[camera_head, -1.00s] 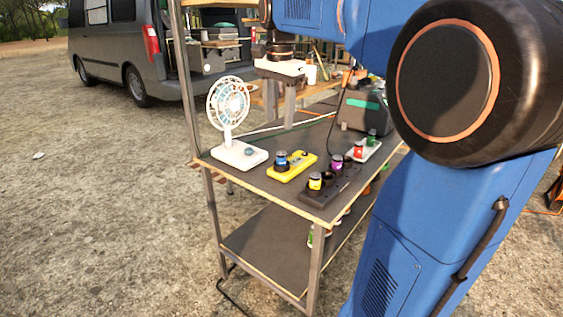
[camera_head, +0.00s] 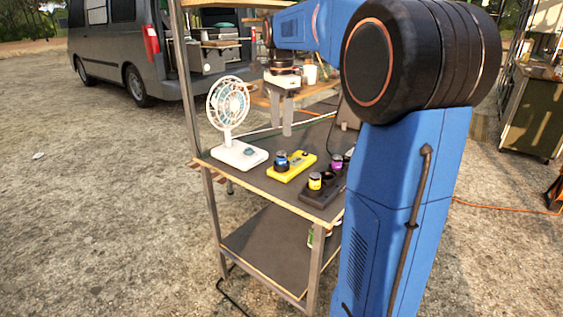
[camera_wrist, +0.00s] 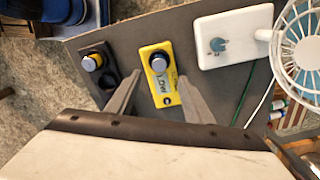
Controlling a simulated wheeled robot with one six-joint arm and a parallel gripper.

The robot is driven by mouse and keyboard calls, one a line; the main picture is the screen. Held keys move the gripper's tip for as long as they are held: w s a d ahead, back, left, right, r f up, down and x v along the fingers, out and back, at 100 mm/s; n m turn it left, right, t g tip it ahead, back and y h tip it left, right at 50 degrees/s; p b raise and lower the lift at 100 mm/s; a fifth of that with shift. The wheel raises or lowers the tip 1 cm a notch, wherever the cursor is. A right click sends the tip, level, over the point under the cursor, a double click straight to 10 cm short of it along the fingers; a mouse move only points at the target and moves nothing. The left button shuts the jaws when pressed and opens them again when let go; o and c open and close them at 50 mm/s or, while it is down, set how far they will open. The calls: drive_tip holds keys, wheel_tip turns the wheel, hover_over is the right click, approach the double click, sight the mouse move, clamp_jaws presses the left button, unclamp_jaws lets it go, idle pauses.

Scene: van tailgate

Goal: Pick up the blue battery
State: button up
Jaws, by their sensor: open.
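The blue battery (camera_head: 281,160) stands upright in the left end of a yellow holder (camera_head: 302,165) on the cart top. In the wrist view the blue battery (camera_wrist: 158,64) shows at the upper end of the yellow holder (camera_wrist: 163,88). My gripper (camera_head: 286,130) is open and empty above the cart, higher than the battery and apart from it. In the wrist view my gripper (camera_wrist: 159,76) has its two fingers pointing to either side of the yellow holder.
A white fan (camera_head: 238,153) stands left of the yellow holder. A black holder (camera_head: 326,190) with a yellow battery (camera_head: 315,181) is on its right, near a purple battery (camera_head: 337,162). A cart post (camera_head: 190,90) rises at the left. My arm hides the cart's right side.

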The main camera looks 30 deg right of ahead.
sight(282, 152)
wheel_tip(282, 152, down, 10)
drive_tip(key=shift+s+r, duration=0.1)
idle(0.5)
drive_tip(key=shift+c, duration=0.6)
clamp_jaws()
